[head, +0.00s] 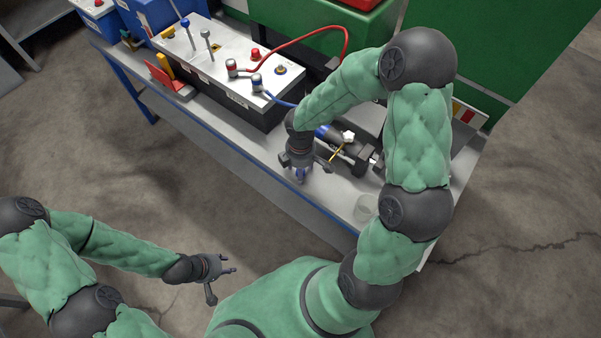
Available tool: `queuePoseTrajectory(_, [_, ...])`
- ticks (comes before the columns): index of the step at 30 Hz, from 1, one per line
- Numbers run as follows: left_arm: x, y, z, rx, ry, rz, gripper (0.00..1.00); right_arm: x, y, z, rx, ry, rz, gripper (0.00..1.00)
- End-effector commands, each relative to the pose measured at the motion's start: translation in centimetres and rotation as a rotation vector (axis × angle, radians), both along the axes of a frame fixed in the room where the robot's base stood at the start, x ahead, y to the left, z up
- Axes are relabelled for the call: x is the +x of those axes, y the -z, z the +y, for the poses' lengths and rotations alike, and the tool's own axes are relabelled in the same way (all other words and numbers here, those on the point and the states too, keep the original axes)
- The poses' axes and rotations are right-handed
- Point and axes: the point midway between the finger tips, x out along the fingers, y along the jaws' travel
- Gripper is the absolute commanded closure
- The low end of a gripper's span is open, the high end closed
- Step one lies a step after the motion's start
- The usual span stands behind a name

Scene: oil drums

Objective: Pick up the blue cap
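A small blue object, which looks like the blue cap (300,174), shows just below my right gripper (304,168) near the front edge of the table. The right gripper points down over it with its fingers apart on either side. The gripper partly hides the object, and I cannot tell whether they touch. My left gripper (222,283) is open and empty, held over the floor left of my body and well away from the table.
A grey table (240,150) carries a control box (205,62) with levers and red and blue cables. A black device with a white knob (348,136) lies just right of the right gripper. Green containers are behind.

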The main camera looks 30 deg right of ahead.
Motion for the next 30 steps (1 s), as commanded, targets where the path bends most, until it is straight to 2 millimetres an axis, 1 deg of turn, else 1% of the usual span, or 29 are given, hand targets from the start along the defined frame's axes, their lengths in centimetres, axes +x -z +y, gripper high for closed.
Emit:
queuePoseTrajectory(2, [0.0, -0.1, 0.0, 0.000, 0.000, 0.000, 0.60, 0.0, -0.1, 0.0, 0.000, 0.000, -0.001, 0.41])
queuePoseTrajectory(3, [0.0, -0.1, 0.0, 0.000, 0.000, 0.000, 0.60, 0.0, -0.1, 0.0, 0.000, 0.000, 0.000, 0.47])
queuePoseTrajectory(6, [0.0, -0.1, 0.0, 0.000, 0.000, 0.000, 0.60, 0.0, -0.1, 0.0, 0.000, 0.000, 0.000, 0.71])
queuePoseTrajectory(8, [0.0, -0.1, 0.0, 0.000, 0.000, 0.000, 0.60, 0.0, -0.1, 0.0, 0.000, 0.000, 0.000, 0.83])
queuePoseTrajectory(17, [0.0, -0.1, 0.0, 0.000, 0.000, 0.000, 0.60, 0.0, -0.1, 0.0, 0.000, 0.000, 0.000, 0.83])
queuePoseTrajectory(22, [0.0, -0.4, 0.0, 0.000, 0.000, 0.000, 0.60, 0.0, -0.5, 0.0, 0.000, 0.000, 0.000, 0.83])
queuePoseTrajectory(26, [0.0, -1.0, 0.0, 0.000, 0.000, 0.000, 0.60, 0.0, -1.3, 0.0, 0.000, 0.000, -0.001, 0.83])
queuePoseTrajectory(30, [0.0, -2.1, 0.0, 0.000, 0.000, 0.000, 0.60, 0.1, -3.0, 0.0, -0.001, 0.001, -0.002, 0.83])
